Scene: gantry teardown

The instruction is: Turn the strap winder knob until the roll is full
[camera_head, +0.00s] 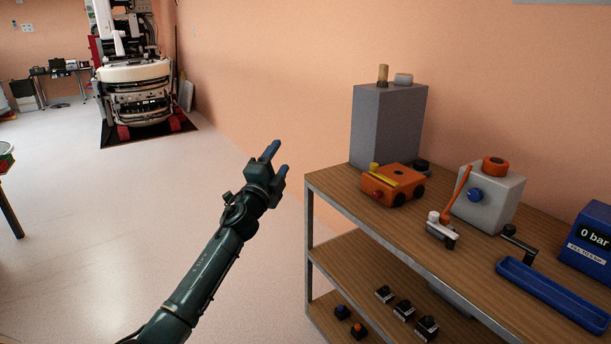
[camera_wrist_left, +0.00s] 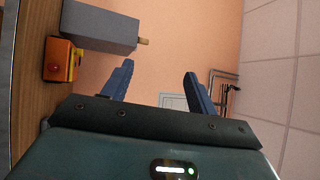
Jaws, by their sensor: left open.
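A pale grey box (camera_head: 492,200) stands on the wooden bench, with a blue knob (camera_head: 474,195) on its front and an orange roll (camera_head: 495,166) on top. It looks like the strap winder. An orange strap (camera_head: 457,190) slants from its left side down to a small white-topped fitting. How full the roll is, I cannot tell. My left gripper (camera_head: 277,161) is open and empty, in the air left of the bench and well away from the knob. In the left wrist view its blue fingers (camera_wrist_left: 158,72) are spread. My right gripper is not in view.
On the bench (camera_head: 345,188) stand a tall grey box (camera_head: 385,125), an orange block (camera_head: 393,186), a blue tray (camera_head: 550,290) and a blue gauge box (camera_head: 590,240). The lower shelves hold several small parts. Open floor (camera_head: 80,230) lies at left.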

